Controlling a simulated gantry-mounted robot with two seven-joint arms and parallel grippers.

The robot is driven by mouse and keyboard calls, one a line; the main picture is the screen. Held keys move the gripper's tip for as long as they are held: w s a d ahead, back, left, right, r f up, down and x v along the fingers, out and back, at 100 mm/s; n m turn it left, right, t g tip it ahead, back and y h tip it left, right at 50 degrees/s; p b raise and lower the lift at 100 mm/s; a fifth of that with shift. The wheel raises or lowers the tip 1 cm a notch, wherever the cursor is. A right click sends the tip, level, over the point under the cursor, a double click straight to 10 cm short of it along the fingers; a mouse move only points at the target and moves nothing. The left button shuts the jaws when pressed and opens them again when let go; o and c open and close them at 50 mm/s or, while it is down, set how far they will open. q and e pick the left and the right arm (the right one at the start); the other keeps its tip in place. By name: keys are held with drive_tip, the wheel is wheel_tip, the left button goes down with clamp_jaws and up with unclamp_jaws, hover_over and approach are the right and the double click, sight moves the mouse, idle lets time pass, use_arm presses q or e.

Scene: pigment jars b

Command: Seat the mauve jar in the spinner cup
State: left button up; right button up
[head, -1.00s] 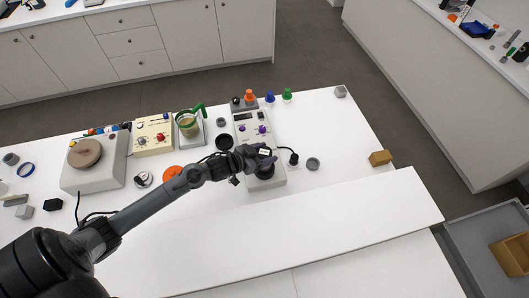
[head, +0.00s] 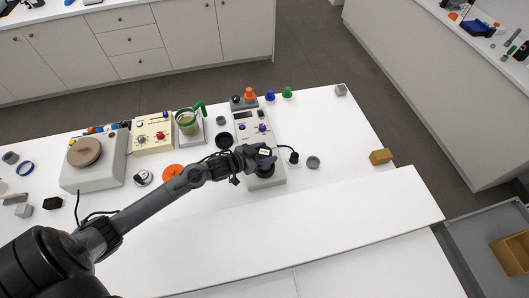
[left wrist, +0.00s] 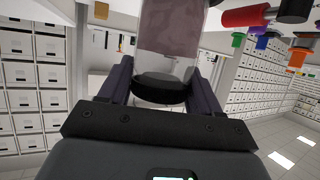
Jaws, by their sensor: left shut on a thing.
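My left gripper (head: 265,158) is over the near end of the pale spinner machine (head: 279,178). In the left wrist view it is shut on the mauve jar (left wrist: 172,30), a clear jar with mottled mauve contents and a black end (left wrist: 165,88) between the two fingers. In the head view the gripper hides most or all of the jar. A dark round spinner cup (head: 266,173) shows just below the gripper on the machine. I cannot tell whether the jar touches the cup. My right gripper is not in view.
Purple knobs (head: 262,127) are on the machine behind the gripper. A black ring (head: 224,140) and an orange disc (head: 173,171) lie to the left, a grey round piece (head: 313,162) to the right. Blue and green-capped items (head: 287,93) stand behind. The front white board (head: 340,215) is clear.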

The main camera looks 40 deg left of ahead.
use_arm(q)
drive_tip(key=shift+f+b, duration=0.4)
drive_tip(key=shift+f, duration=0.35)
drive_tip(key=shift+f+b, duration=0.45)
drive_tip(key=shift+f, duration=0.45)
drive_tip(key=o, duration=1.2)
drive_tip(key=shift+s, duration=0.1)
drive_tip(key=shift+s+a+r, duration=0.1)
drive_tip(key=shift+s+r, duration=0.05)
drive_tip(key=shift+s, duration=0.15)
drive_tip(key=v, duration=1)
